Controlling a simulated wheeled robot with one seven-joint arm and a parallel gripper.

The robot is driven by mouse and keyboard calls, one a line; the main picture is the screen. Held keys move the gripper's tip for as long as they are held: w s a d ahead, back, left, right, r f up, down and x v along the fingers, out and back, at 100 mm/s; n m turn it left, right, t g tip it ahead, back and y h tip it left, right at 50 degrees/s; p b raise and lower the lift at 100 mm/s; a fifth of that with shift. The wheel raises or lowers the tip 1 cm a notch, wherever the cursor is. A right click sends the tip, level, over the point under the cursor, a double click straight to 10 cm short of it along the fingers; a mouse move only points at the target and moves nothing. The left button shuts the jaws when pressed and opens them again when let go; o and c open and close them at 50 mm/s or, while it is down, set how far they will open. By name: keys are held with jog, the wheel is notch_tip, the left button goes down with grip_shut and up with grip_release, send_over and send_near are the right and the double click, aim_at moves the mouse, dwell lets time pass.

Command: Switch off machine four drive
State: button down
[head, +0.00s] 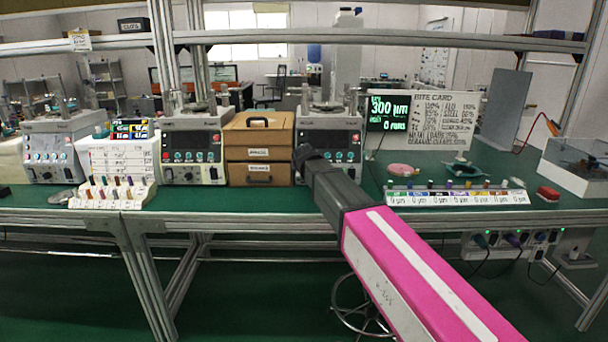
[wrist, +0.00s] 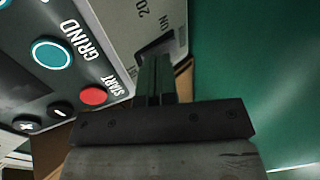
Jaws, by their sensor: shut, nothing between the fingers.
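My gripper (head: 303,154) reaches the lower left front of the rightmost machine (head: 347,143) in the head view. I cannot read a machine number there. In the wrist view my gripper (wrist: 154,68) is shut and empty. Its fingertips overlap the lower edge of a pale plate (wrist: 150,22) marked "ON" and "20". The switch itself is not clear behind the fingers, so I cannot tell its position or whether the fingers touch it. Left of the plate, a dark panel carries a red START button (wrist: 94,96) and a teal GRIND button (wrist: 51,53).
A brown two-drawer box (head: 258,148) stands left of this machine. Another machine (head: 192,150) stands beyond the box, and one more (head: 58,148) at far left.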

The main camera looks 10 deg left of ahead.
jog(key=shift+r, duration=0.8)
jog(key=v, duration=1.3)
jog(key=shift+w+a+r, duration=0.1)
jog(key=shift+r, duration=0.05)
